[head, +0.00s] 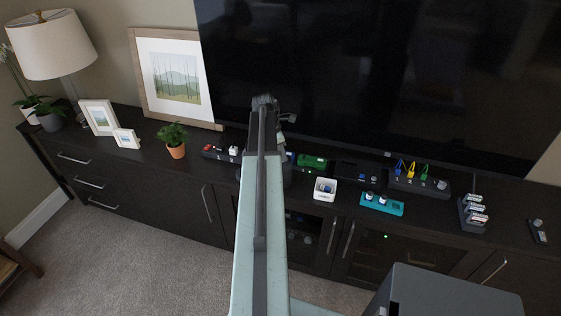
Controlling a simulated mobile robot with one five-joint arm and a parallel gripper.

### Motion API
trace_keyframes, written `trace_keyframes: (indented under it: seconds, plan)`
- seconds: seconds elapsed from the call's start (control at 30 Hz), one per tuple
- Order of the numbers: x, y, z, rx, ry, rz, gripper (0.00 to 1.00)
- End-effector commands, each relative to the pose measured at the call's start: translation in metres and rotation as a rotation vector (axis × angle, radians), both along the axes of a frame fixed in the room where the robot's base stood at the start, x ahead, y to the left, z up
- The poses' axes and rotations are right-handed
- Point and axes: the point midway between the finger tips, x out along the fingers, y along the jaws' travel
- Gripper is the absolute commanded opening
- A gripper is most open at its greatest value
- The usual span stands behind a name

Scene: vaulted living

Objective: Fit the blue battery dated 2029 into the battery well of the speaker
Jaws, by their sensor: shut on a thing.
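My arm rises through the middle of the head view and hides what is behind it. My gripper's fingers and anything between them are hidden there. I cannot single out the blue battery dated 2029; its print is too small to read.
On the dark cabinet are a green box (312,161), a black block with coloured clips (430,190), a rack with labelled pieces (466,219), a remote-like device (539,236), a black tray (212,154) and a potted plant (174,140). A large television (380,75) stands behind.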

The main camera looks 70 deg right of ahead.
Motion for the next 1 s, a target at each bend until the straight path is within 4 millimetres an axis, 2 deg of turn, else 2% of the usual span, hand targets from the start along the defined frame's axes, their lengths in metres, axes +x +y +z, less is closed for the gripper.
trace_keyframes:
  seconds: [0.03,0.23,0.73,0.77,0.8,0.83,1.0]
  plan:
    - [0.000,0.000,-0.009,0.000,0.000,0.000,0.00]
    - [0.000,0.000,-0.004,0.000,0.000,0.000,0.00]
    - [0.000,0.003,-0.018,0.007,-0.002,0.000,0.00]
    - [0.000,0.003,-0.018,0.008,-0.003,0.000,0.27]
    - [0.000,0.003,-0.019,0.008,-0.003,0.000,0.38]
    - [0.000,0.003,-0.019,0.008,-0.004,0.000,0.44]
    - [0.000,0.003,-0.018,0.008,-0.004,0.000,0.44]
